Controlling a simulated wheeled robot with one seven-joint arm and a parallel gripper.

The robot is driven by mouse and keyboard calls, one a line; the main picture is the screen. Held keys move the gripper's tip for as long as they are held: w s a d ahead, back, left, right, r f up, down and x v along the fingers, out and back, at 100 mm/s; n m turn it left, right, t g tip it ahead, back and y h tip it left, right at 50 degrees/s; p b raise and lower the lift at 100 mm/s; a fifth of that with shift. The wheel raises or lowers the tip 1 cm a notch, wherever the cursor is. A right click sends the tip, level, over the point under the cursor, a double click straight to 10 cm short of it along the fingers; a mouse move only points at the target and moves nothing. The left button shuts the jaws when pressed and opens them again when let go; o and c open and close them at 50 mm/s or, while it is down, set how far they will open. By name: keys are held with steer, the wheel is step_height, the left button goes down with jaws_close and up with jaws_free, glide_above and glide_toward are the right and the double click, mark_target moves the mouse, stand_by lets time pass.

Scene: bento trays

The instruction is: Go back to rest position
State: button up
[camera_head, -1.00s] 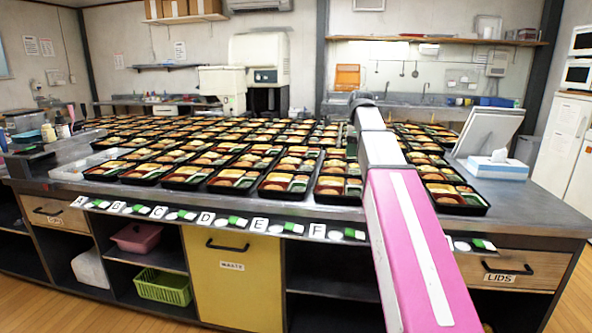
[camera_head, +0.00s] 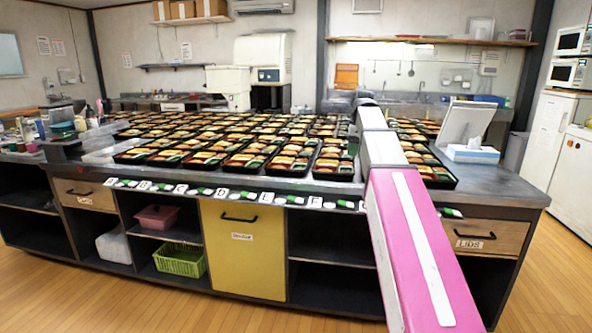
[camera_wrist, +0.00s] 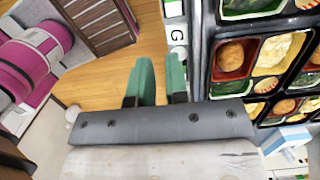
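My gripper (camera_wrist: 161,80) shows in the wrist view as two green fingers with a narrow gap between them and nothing held. It is above the floor beside the counter's edge, to the left of the bento trays (camera_wrist: 262,60) in that view. In the head view, my pink and white arm reaches forward over the counter (camera_head: 515,183), and the gripper is mostly hidden behind it. Many black bento trays (camera_head: 335,172) with food stand in rows on the counter.
A tissue box (camera_head: 472,154) and a tilted screen (camera_head: 467,122) stand at the counter's right end. Bottles and cups crowd its left end. A green basket (camera_head: 180,261) and a pink bin (camera_head: 157,217) sit on shelves below. The wooden floor in front is clear.

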steer(key=s+f+n, duration=0.3)
steer(key=f, duration=0.6)
steer(key=s+a+f+n, duration=0.15)
steer(key=f+n, duration=0.25)
steer(key=f, duration=0.5)
steer(key=s+d+f+n, duration=0.1)
steer(key=s+f+n, duration=0.25)
steer(key=f, duration=0.45)
steer(key=s+f+n, duration=0.5)
steer(key=s+f, duration=0.2)
steer(key=f, duration=0.2)
steer(key=s+f+n+h, duration=0.1)
steer(key=s+f+n, duration=0.3)
steer(key=s+f, duration=0.3)
step_height(320, 180, down, 3)
steer(key=shift+a+r+n, duration=0.2)
steer(key=shift+a+n, duration=0.15)
steer(key=shift+a, duration=0.1)
